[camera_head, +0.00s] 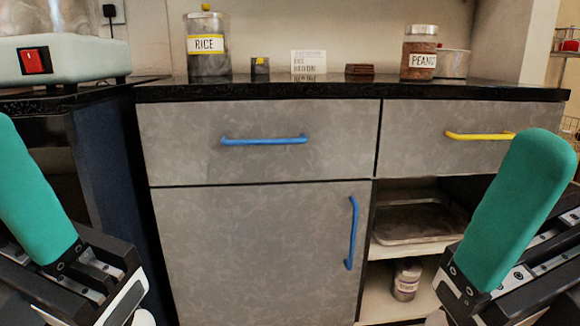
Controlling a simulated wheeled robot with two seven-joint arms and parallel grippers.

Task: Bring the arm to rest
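My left gripper (35,195) is at the lower left, with one teal finger visible pointing up. My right gripper (515,205) is at the lower right, with one teal finger visible, tilted up and to the right. Only one finger shows on each, so I cannot tell whether they are open or shut. No object is visible in either. Both appear in front of the cabinet (255,240). No clay waterpot is visible.
The black counter (300,90) holds a rice jar (207,55), a peanut jar (418,55) and a metal pot (453,63). A pale appliance (70,55) stands at left. An open shelf holds a tray (415,220) and a small jar (406,280). Blue (263,141) and yellow (480,135) handles protrude.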

